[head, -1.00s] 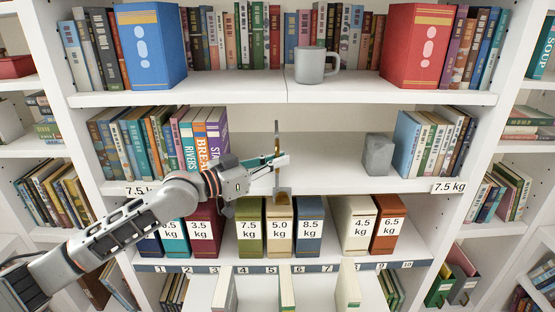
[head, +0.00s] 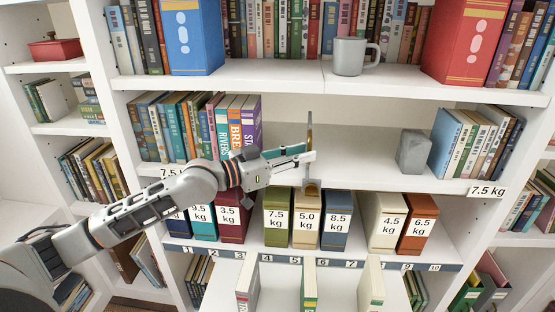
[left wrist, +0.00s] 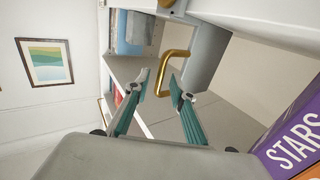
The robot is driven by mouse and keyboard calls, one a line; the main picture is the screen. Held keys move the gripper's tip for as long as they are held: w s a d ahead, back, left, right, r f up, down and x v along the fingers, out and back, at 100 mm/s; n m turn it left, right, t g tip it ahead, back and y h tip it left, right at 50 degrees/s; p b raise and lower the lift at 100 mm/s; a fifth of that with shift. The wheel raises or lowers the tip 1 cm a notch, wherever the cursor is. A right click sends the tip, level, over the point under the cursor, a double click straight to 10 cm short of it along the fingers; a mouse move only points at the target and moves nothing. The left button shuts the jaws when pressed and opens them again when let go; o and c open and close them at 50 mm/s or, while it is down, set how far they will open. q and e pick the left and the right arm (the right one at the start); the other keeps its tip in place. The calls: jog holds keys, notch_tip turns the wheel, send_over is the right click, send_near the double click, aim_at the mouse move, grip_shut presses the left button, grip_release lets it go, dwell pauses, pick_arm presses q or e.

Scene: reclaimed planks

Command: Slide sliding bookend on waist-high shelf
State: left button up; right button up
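The sliding bookend (head: 309,135) is a thin upright panel, seen almost edge-on, on the waist-high shelf (head: 362,160). In the left wrist view it shows as a grey panel (left wrist: 208,58) with a brass loop handle (left wrist: 176,54). My left gripper (head: 311,157) overlaps the bookend in the head view. In the left wrist view my left gripper (left wrist: 160,82) is open, its two teal fingers apart, with the handle in the gap ahead of the fingertips. Whether they touch it is unclear. My right gripper is not in view.
Books (head: 190,125) fill the shelf's left end, and a purple book (left wrist: 295,138) is close in the wrist view. A grey stone block (head: 413,152) and more books (head: 470,145) stand at the right. Weight-labelled boxes (head: 306,222) line the shelf below. Bare shelf separates bookend and block.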

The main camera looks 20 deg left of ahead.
pick_arm(q)
jog(key=v, duration=0.9)
jog(key=shift+s+a, duration=0.1)
jog(key=shift+a, duration=0.05)
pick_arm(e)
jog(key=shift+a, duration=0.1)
